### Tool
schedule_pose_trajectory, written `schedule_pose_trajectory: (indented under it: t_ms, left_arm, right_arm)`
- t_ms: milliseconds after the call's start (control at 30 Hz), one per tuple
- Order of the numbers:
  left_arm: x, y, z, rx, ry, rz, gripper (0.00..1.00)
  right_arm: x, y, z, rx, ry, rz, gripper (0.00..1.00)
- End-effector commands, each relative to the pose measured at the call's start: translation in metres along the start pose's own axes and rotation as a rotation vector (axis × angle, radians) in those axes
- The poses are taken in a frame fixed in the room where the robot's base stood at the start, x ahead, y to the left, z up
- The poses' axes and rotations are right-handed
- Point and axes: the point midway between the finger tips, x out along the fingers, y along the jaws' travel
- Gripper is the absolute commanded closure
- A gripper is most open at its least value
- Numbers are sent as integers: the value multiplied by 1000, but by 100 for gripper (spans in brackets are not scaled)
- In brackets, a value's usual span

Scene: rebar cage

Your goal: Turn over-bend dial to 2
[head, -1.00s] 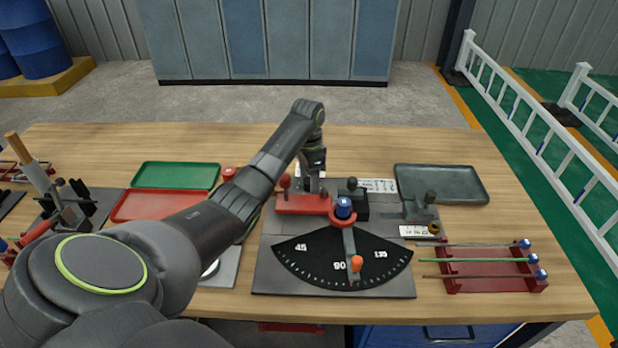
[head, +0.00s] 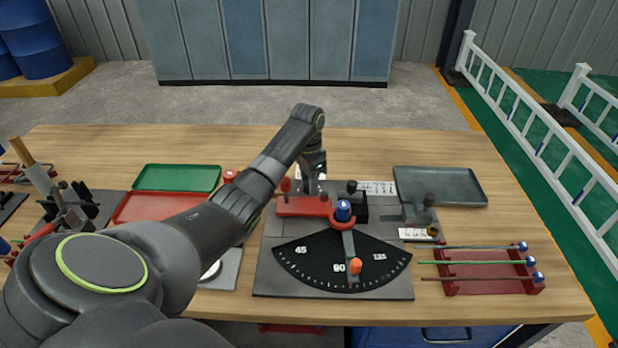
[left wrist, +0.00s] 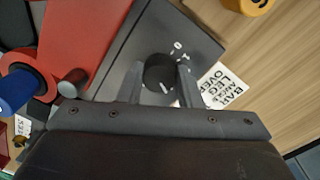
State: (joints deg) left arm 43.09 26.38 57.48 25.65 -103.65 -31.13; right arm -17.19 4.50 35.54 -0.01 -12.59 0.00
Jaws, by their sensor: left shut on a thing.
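The over-bend dial is a round black knob (left wrist: 160,71) with a white mark on its lower right side, seen in the left wrist view. It sits on a dark grey plate with small white digits beside it, partly hidden. My left gripper (left wrist: 160,88) has one finger on each side of the knob and is shut on it. In the head view my left gripper (head: 314,180) reaches down behind the red block, and the dial is hidden there. I cannot tell which digit the mark points to. My right gripper is not in view.
The bender has a red block (head: 302,206), a blue-topped post (head: 343,211) and a black angle scale (head: 318,266). A white label card (left wrist: 222,87) lies beside the dial plate. Green (head: 176,177) and grey (head: 440,186) trays and a red rod rack (head: 494,286) stand around it.

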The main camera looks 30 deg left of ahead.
Motion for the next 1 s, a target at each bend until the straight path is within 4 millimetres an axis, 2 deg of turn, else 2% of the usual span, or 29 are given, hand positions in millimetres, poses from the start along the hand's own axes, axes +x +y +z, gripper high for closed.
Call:
schedule_pose_trajectory:
  t_ms: [33, 500, 700, 1000]
  left_arm:
    - [-5, 1, 0, -26, -1, 3, 91]
    - [-6, 1, 1, -434, 17, 3, 91]
    - [-5, 1, 1, -617, 25, 2, 91]
    - [-3, 1, 0, -835, 37, 2, 91]
  right_arm:
    - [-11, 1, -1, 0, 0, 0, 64]
    - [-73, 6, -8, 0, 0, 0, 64]
    - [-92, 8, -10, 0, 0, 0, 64]
    - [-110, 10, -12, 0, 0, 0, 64]
